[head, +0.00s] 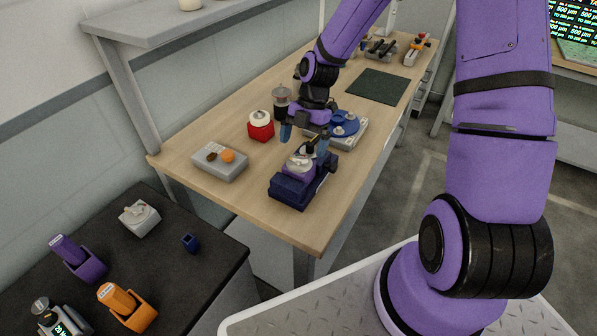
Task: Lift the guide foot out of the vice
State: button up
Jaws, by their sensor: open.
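The vice (292,190) is a dark blue block with a black end, standing on the near part of the wooden bench. A piece with a pale round top and purple sides, which I take to be the guide foot (298,162), sits in its top. My gripper (304,141) is open, with blue fingertips pointing down just above and behind the guide foot. The fingertips look apart from it, though exact contact is hard to tell. A small dark and yellow part (312,146) shows between the fingers. How the jaws grip the foot is partly hidden.
A green mat (378,87) lies farther back. The bench's near corner is clear.

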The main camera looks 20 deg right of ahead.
aim_at(299, 163)
jog(key=shift+x, duration=3.45)
jog(key=shift+s+d, duration=0.1)
jog(key=c, duration=1.3)
